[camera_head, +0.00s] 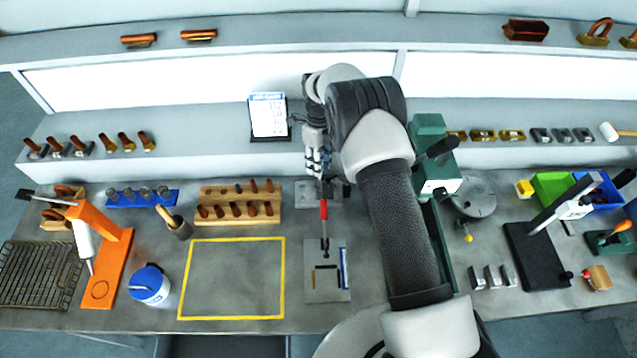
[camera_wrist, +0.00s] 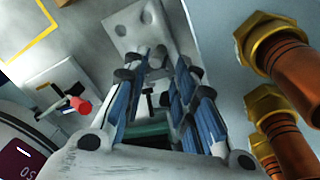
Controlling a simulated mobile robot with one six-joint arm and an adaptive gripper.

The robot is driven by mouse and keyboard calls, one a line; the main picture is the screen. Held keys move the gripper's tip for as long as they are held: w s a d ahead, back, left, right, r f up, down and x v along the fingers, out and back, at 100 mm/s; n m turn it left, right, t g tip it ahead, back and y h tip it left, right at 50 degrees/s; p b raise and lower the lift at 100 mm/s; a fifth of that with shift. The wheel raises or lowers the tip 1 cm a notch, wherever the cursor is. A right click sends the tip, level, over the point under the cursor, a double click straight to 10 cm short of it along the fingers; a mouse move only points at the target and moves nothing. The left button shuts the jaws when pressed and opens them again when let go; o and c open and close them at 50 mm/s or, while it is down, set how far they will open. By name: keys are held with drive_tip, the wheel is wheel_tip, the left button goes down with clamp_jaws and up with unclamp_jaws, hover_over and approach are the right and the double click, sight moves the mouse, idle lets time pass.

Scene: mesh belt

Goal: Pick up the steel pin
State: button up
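My gripper (camera_head: 318,172) hangs over the bench in front of the back ledge, left of the arm's dark sleeve. In the wrist view its blue-padded fingers (camera_wrist: 152,85) are spread, with a gap between them. A small dark T-shaped thing (camera_wrist: 151,99) shows in that gap; I cannot tell whether it is held or lies beyond. A grey plate with holes (camera_wrist: 132,30) lies past the fingertips and shows behind the gripper in the head view (camera_head: 303,194). I cannot pick out the steel pin for certain; a blue rack (camera_head: 112,204) at left holds several small steel pieces.
A red-handled tool (camera_head: 323,209) stands close below my gripper, above a light plate (camera_head: 315,292). A wooden block (camera_head: 238,218) with copper-coloured pieces is to the left. A green machine (camera_head: 432,150) stands right of the arm. The yellow-outlined area (camera_head: 232,277) is clear.

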sight(319, 183)
drive_tip(key=f, duration=0.2)
drive_tip(key=s+f, duration=0.1)
drive_tip(key=f, duration=0.2)
drive_tip(key=shift+s, duration=0.1)
drive_tip(key=shift+c, duration=0.6)
clamp_jaws()
drive_tip(key=shift+f, duration=0.1)
